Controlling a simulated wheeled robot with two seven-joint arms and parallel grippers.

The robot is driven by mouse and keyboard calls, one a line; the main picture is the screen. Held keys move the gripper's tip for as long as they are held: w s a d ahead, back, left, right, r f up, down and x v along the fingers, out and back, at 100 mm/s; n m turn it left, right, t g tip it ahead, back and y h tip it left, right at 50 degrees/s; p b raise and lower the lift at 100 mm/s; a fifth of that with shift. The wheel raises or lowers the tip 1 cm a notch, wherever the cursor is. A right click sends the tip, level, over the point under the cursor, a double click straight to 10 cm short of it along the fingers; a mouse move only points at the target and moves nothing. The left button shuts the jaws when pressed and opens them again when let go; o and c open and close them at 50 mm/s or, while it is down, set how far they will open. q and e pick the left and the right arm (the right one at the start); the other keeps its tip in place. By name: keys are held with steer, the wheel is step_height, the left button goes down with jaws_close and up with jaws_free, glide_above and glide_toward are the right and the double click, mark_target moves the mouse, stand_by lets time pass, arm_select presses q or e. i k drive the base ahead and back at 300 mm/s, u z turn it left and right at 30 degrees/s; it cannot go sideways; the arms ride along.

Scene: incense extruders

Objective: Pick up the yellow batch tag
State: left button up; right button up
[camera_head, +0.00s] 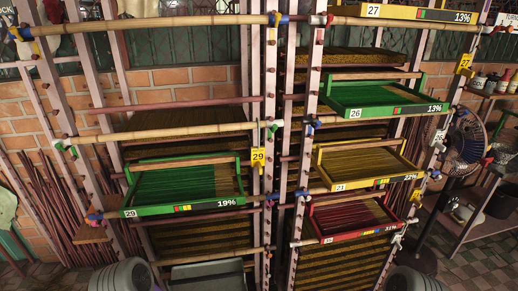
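A yellow batch tag marked 29 (258,160) hangs at the middle posts of the rack, just right of the green tray marked 29 (185,210). A second yellow tag, marked 27 (465,63), hangs on the right post at upper right. A smaller yellow tag (416,197) hangs lower on the right side; its number is too small to read. No gripper fingers show in the view. Grey rounded parts at the bottom left and bottom right look like my own arms.
The rack also holds a green tray marked 26 (385,113), a yellow tray (365,186), a red tray (350,237) and a yellow tray marked 27 (400,12). Bamboo poles (160,134) cross the front. A fan (465,145) and a shelf with jars (490,82) stand at right.

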mark_target(257, 153)
steer(key=z, duration=1.8)
steer(key=i, duration=1.7)
steer(key=u, duration=2.9)
